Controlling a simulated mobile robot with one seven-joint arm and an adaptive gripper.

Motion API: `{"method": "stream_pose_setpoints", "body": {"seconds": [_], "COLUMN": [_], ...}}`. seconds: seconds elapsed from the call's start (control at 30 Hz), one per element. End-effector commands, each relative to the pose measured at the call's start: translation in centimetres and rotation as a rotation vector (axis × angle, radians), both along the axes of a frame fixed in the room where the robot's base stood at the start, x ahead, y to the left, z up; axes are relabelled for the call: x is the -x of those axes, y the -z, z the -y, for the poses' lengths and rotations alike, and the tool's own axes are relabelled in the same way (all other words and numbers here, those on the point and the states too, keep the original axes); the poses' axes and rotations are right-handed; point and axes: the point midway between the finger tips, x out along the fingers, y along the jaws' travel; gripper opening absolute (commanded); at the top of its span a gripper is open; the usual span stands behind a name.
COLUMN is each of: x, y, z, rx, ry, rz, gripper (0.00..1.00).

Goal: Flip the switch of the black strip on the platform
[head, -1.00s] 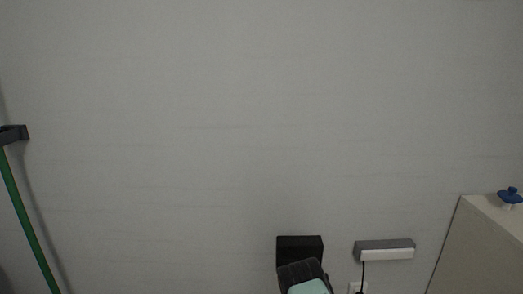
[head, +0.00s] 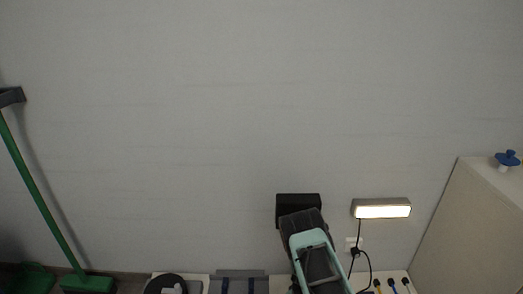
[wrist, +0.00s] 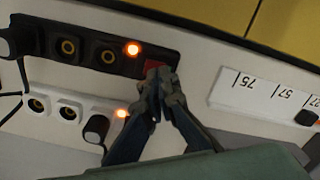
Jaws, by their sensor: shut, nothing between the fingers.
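The black strip (wrist: 85,45) runs across the upper left of the wrist view, with round sockets, a black plug (wrist: 15,42) at its left end and a glowing orange light (wrist: 133,48). Its red switch (wrist: 153,68) shows at the right end, partly hidden by my fingers. My gripper (wrist: 160,76) is shut and empty, with its tips at the red switch; I cannot tell whether they touch it. In the head view my arm hides the area around the gripper.
A white strip (wrist: 52,104) with a plug and an orange light lies alongside the black one. A numbered white panel (wrist: 265,98) is to the right. In the head view, a lit lamp (head: 382,211) is on the wall, a cabinet (head: 468,228) right, a green broom (head: 40,195) left.

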Motion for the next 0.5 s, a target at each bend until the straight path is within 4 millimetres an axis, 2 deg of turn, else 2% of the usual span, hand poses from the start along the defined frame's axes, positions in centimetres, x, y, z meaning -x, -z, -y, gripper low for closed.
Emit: {"method": "stream_pose_setpoints", "body": {"seconds": [0.03,0.5], "x": [0.0,-0.1], "y": [-0.8,-4.5], "z": [0.0,0.0], "rx": [0.000,0.000], "ry": [0.001,0.000], "rz": [0.001,0.001], "gripper": [0.00,0.00]}}
